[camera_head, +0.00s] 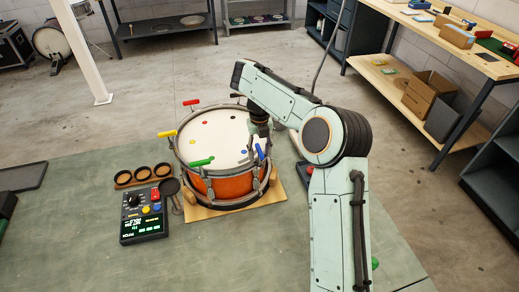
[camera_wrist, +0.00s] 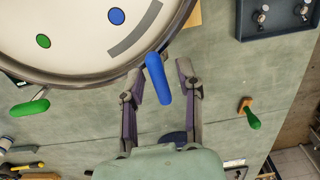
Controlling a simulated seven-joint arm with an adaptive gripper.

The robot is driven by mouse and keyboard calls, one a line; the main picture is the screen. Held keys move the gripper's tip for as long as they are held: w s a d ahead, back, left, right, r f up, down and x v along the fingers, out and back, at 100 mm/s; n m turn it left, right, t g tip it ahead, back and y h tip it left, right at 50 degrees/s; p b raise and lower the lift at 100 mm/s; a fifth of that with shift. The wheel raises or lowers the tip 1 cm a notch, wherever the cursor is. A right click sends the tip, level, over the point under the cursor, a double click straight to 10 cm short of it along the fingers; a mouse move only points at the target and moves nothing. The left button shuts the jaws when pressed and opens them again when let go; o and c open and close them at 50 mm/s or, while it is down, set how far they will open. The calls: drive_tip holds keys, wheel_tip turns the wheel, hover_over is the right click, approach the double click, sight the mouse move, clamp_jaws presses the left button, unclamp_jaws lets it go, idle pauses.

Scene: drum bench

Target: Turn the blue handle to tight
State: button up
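The blue handle (camera_wrist: 157,80) is at the drum's rim and lies between the two fingers of my gripper (camera_wrist: 160,78) in the wrist view. The fingers are spread, with a gap visible on the right side of the handle; the left finger is close to it. In the head view the blue handle (camera_head: 260,152) shows at the right side of the drum (camera_head: 220,184), below my gripper (camera_head: 260,135). The drum has an orange shell and a white head with coloured dots. Any tight marking is not readable.
Green (camera_head: 201,162), yellow (camera_head: 167,134) and red (camera_head: 190,102) handles stand around the rim. A control box (camera_head: 143,226) with a lit display and a rack of three round cups (camera_head: 142,175) are left of the drum. A green-handled tool (camera_wrist: 250,113) lies right of my gripper.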

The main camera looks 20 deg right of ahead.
sight(260, 149)
wheel_tip(260, 149, up, 12)
idle(0.9)
idle(0.3)
